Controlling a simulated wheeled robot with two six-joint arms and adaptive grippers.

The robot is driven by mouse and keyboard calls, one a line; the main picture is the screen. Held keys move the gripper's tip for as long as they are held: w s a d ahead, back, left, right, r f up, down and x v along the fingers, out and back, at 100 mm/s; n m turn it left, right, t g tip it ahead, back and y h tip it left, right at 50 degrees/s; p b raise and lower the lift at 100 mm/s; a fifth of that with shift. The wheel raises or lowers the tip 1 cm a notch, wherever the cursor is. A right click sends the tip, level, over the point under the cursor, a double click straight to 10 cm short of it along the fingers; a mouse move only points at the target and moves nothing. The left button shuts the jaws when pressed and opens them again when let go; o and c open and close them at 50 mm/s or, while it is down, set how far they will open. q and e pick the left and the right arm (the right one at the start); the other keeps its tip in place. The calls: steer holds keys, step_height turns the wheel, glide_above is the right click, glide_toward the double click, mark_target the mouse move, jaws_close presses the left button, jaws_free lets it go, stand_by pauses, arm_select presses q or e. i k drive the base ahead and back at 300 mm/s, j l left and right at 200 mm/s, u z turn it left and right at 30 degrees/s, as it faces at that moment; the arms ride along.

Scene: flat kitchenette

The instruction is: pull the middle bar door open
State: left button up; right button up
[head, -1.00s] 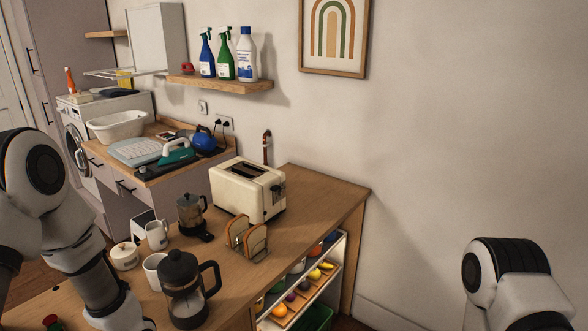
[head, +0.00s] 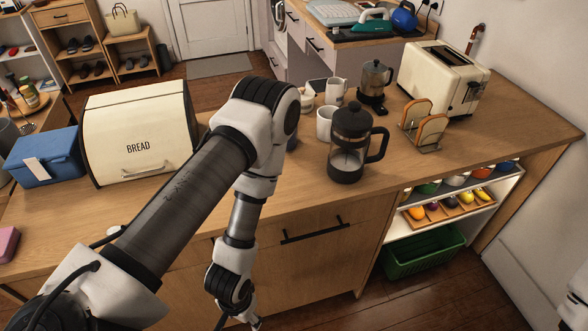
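The wooden bar counter (head: 450,150) runs across the head view with front panels below its top. One panel (head: 330,262) carries a black horizontal bar handle (head: 315,229) and looks closed. My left arm hides the panels to its left, so I cannot tell which one is the middle door. My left arm reaches down in front of the counter, and its wrist (head: 230,284) is near the bottom edge. The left gripper's fingers are cut off below the picture. My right gripper is out of view.
On the counter stand a bread box (head: 140,130), blue box (head: 45,155), French press (head: 350,145), moka pot (head: 374,85), toast rack (head: 424,125) and toaster (head: 445,78). Open shelves (head: 440,222) with fruit and a green crate (head: 424,252) are at the right. Floor (head: 440,300) is clear at the lower right.

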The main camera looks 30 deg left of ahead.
mark_target(304, 271)
steer(key=u, duration=0.8)
steer(key=k+l, duration=0.1)
steer(key=l, duration=0.3)
steer(key=l+u, duration=0.15)
steer(key=l, duration=0.2)
steer(key=k+l, duration=0.15)
steer(key=l, duration=0.25)
steer(key=k+l+u, duration=0.1)
steer(key=l, duration=0.25)
